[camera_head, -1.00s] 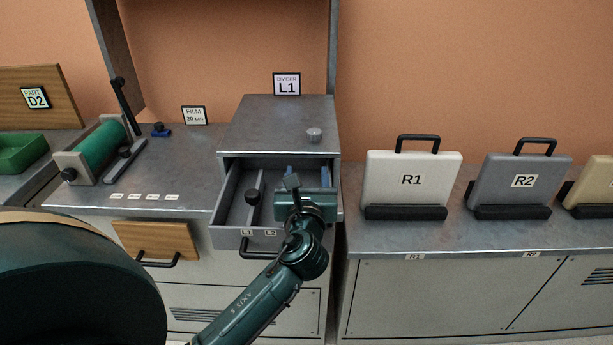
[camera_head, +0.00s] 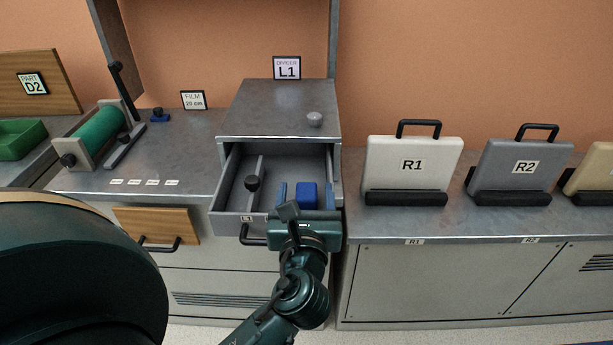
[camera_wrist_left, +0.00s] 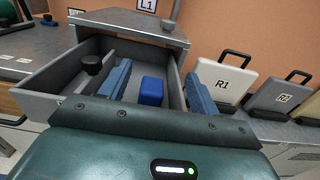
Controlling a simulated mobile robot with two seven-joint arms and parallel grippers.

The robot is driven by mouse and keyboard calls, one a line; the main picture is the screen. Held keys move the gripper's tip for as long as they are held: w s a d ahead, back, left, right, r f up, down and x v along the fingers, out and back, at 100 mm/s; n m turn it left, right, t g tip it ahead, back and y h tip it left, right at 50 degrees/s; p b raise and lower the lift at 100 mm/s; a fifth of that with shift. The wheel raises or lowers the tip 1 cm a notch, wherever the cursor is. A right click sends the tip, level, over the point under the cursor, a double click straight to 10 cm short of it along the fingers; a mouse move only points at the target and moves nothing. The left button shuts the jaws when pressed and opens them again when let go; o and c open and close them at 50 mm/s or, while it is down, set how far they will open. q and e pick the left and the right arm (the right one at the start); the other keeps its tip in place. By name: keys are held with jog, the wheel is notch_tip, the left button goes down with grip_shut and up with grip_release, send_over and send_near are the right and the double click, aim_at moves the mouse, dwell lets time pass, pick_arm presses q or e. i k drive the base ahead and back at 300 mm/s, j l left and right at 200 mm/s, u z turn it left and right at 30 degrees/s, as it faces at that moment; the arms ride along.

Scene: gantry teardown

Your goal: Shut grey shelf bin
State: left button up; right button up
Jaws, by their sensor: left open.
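The grey bin (camera_head: 236,200) is a drawer-like tray pulled out from under the grey metal housing marked L1; it also shows in the left wrist view (camera_wrist_left: 55,92). Inside, a grey divider with a black knob (camera_head: 252,183) stands left of a blue block (camera_head: 307,196). My left gripper (camera_head: 306,186) is over the bin's front right part, its blue fingers apart. In the left wrist view the block sits between the spread fingers (camera_wrist_left: 157,74), with visible room on both sides. The gripper body hides the right part of the bin's front. My right gripper is not in view.
The L1 housing (camera_head: 275,110) has a grey knob on top. A black handle (camera_head: 252,236) sits below the bin front. A wooden-front drawer (camera_head: 150,224) and a green roller (camera_head: 97,132) are to the left. Cases R1 (camera_head: 411,165) and R2 (camera_head: 523,168) stand right.

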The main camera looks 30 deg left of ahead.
aim_at(292, 163)
jog(key=k+l, duration=0.8)
jog(key=k, duration=0.05)
